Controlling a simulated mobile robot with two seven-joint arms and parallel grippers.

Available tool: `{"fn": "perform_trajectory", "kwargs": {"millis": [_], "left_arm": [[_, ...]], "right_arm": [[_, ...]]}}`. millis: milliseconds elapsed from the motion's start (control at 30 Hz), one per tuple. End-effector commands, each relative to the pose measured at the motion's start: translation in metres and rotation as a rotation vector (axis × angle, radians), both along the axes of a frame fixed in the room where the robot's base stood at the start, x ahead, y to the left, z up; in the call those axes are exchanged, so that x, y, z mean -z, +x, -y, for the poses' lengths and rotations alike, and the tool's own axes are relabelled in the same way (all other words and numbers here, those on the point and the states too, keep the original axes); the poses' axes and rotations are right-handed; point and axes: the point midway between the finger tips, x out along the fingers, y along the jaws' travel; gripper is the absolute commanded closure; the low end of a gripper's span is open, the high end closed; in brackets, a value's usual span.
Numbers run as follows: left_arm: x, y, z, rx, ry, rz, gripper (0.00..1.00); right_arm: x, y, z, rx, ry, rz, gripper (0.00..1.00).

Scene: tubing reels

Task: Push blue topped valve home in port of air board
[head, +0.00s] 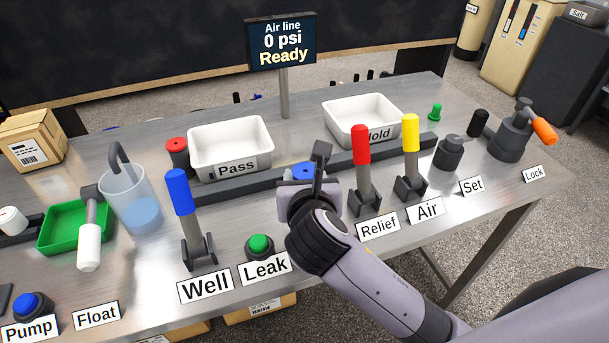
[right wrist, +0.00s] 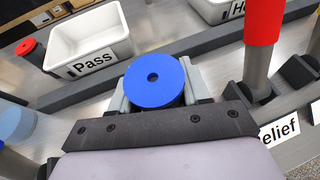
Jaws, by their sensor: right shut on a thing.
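The blue topped valve (head: 303,169) is between the fingers of my right gripper (head: 308,184), at the long dark grey bar that looks like the air board (head: 240,184). My left gripper is not in view.
White trays Pass (head: 230,150) and Hold (head: 360,117) stand behind the bar. The red Relief lever (head: 362,160) and yellow Air lever (head: 411,150) are upright right of my gripper; the blue Well lever (head: 181,195) is left. The display (head: 282,42) reads 0 psi, Ready.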

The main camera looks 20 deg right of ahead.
Motion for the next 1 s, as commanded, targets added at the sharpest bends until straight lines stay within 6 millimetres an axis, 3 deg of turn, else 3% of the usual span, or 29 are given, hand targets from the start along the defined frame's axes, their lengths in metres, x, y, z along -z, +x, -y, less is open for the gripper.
{"fn": "perform_trajectory", "kwargs": {"millis": [267,300,367,733,1000], "left_arm": [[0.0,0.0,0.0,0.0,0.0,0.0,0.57],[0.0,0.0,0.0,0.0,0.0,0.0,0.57],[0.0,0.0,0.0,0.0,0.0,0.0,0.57],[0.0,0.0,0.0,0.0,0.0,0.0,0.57],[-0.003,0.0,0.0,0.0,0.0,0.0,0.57]], "right_arm": [[0.003,0.0,0.0,0.0,-0.001,-0.005,0.87],[0.003,0.0,0.0,0.0,-0.001,-0.005,0.44],[0.003,0.0,0.0,0.0,-0.001,-0.005,0.24],[0.0,-0.004,-0.001,0.0,0.0,-0.003,0.24],[-0.015,-0.039,-0.009,-0.002,0.001,-0.003,0.24]]}}
